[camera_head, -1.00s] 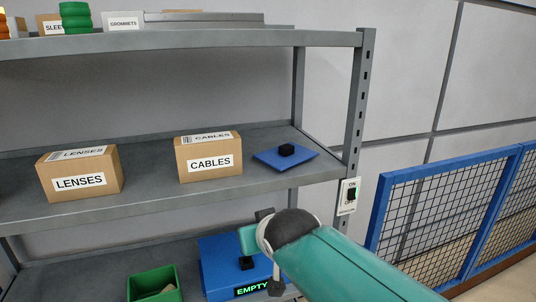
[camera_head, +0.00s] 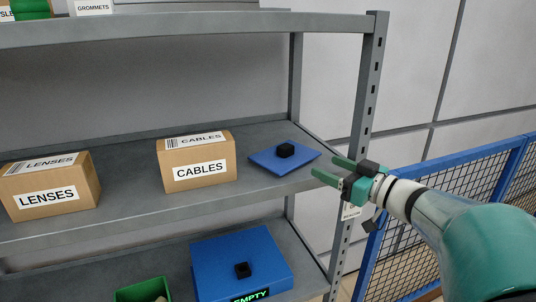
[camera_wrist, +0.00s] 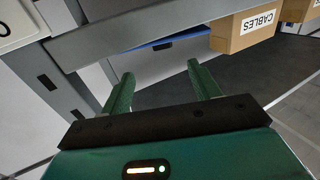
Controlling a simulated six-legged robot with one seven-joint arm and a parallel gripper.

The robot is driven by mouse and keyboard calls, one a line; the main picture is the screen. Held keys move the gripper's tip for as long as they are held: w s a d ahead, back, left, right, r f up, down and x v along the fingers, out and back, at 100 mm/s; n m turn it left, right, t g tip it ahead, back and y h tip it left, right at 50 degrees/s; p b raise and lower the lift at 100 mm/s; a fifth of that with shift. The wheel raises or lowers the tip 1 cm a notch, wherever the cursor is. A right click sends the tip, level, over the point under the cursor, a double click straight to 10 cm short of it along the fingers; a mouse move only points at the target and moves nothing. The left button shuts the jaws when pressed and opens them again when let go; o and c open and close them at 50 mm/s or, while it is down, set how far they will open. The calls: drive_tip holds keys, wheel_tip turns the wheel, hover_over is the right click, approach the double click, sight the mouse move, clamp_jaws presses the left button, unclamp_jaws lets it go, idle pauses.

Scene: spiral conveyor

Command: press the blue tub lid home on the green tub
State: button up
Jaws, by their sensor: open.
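The blue tub lid (camera_head: 265,164) is a flat blue plate with a black knob (camera_head: 286,150). It lies on the middle shelf near its right end. The green tub (camera_head: 142,290) is on the lower shelf, cut off by the bottom edge of the head view, with something pale inside. My gripper (camera_head: 323,166) is open and empty, just right of the lid at the shelf's front right corner, apart from the lid. In the wrist view the lid (camera_wrist: 185,39) shows as a blue strip beyond my fingertips (camera_wrist: 160,72).
A CABLES box (camera_head: 198,165) stands left of the lid, a LENSES box (camera_head: 50,190) farther left. A blue box (camera_head: 215,262) with an EMPTY sign is on the lower shelf. The shelf post (camera_head: 367,110) stands close to my gripper. A blue mesh fence (camera_head: 455,195) is at right.

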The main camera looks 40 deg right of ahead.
sight(290, 149)
drive_tip(key=w, duration=0.4)
drive_tip(key=w+a, duration=0.1)
drive_tip(key=w, duration=0.2)
drive_tip(key=shift+w+r, duration=0.1)
drive_tip(key=shift+w+a+r, duration=0.1)
drive_tip(key=shift+w+a, duration=0.05)
drive_tip(key=shift+w, duration=0.15)
drive_tip(key=w, duration=0.5)
drive_tip(key=shift+a+r, duration=0.1)
drive_tip(key=shift+a, duration=0.1)
drive_tip(key=shift+s, duration=0.15)
drive_tip(key=shift+c, duration=0.6)
drive_tip(key=c, duration=1)
